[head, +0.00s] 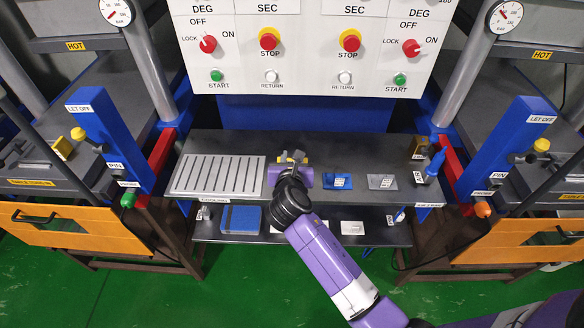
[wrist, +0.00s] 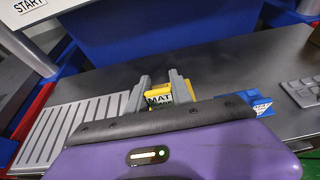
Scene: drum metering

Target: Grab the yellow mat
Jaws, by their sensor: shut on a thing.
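The yellow mat (wrist: 160,92) shows in the wrist view as a yellow piece with a label reading "MAT". It sits between the two grey fingers of my gripper (wrist: 158,96), which is shut on it. In the head view my gripper (head: 292,160) is over the dark shelf top (head: 330,148), just right of the slotted cooling plate. Only small yellow bits of the mat show there beside the fingers; my wrist hides the rest. I cannot tell whether the mat touches the shelf.
The slotted metal plate (head: 218,175) lies left of my gripper. A blue piece (head: 337,181) and a grey piece (head: 382,182) lie to the right. The control panel (head: 310,50) stands behind. A lower shelf holds a blue block (head: 240,219). Presses flank both sides.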

